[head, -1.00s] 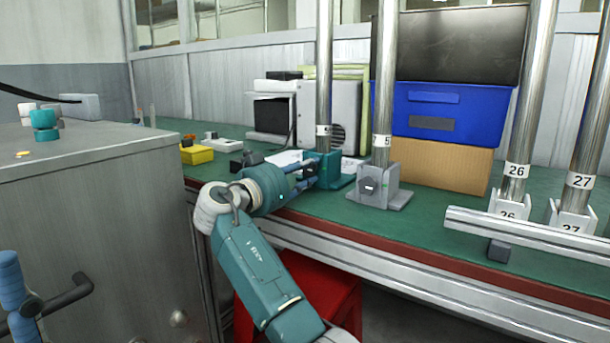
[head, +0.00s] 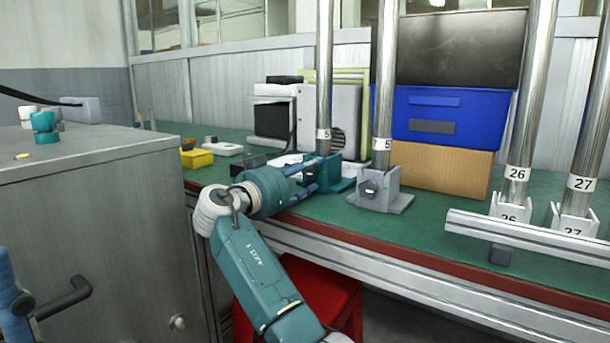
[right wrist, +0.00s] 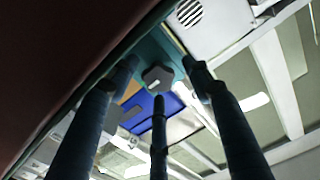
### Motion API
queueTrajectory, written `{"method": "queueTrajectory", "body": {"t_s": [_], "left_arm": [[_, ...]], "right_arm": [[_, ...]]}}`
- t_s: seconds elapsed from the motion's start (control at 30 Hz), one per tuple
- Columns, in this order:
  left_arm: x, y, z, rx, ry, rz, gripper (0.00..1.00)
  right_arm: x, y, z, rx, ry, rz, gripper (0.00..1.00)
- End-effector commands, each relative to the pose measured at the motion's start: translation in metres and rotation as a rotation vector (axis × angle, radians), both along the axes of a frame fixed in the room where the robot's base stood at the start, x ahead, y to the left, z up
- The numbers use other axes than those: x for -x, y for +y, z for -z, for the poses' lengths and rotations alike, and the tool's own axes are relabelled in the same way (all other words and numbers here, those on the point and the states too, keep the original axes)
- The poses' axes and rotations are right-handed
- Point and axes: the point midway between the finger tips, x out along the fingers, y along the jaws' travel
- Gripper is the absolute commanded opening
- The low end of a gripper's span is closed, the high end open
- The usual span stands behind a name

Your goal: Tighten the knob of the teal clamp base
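The teal clamp base (head: 340,178) stands on the green bench and holds an upright steel post (head: 324,80) labelled 5. Its dark knob (head: 310,174) faces my right gripper (head: 311,179), whose blue fingers reach it from the left. In the right wrist view the grey knob (right wrist: 158,77) shows in the gap between three spread fingertips of the right gripper (right wrist: 160,80). The gripper looks open, with gaps beside the knob. Whether any fingertip touches it is unclear. At the lower left edge, a blue segmented part (head: 10,295) looks like my left gripper, mostly cut off.
Just right stands a grey clamp base (head: 380,195) with its own knob and post. Farther right are posts marked 26 and 27 and a metal rail (head: 510,232). A blue crate (head: 440,115) and cardboard box (head: 445,168) stand behind. A metal cabinet (head: 90,220) is at left.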

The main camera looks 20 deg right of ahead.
Motion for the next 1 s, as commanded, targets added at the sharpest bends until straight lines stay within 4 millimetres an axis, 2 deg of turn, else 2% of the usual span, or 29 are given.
{"method": "queueTrajectory", "body": {"t_s": [0.27,0.6,0.7,1.0], "left_arm": [[0.0,0.001,0.001,0.004,0.005,0.0,0.49],[0.0,0.0,0.001,0.001,0.003,0.0,0.49],[-0.001,0.0,0.001,0.001,0.003,0.0,0.49],[0.0,0.0,0.001,0.0,0.002,0.0,0.49]], "right_arm": [[0.004,0.005,0.001,-0.001,0.002,0.0,0.49],[0.036,0.048,0.001,-0.001,0.001,-0.002,0.49],[0.043,0.055,0.001,0.0,0.001,0.0,0.49],[0.046,0.06,0.001,0.0,0.001,0.0,0.49]]}}
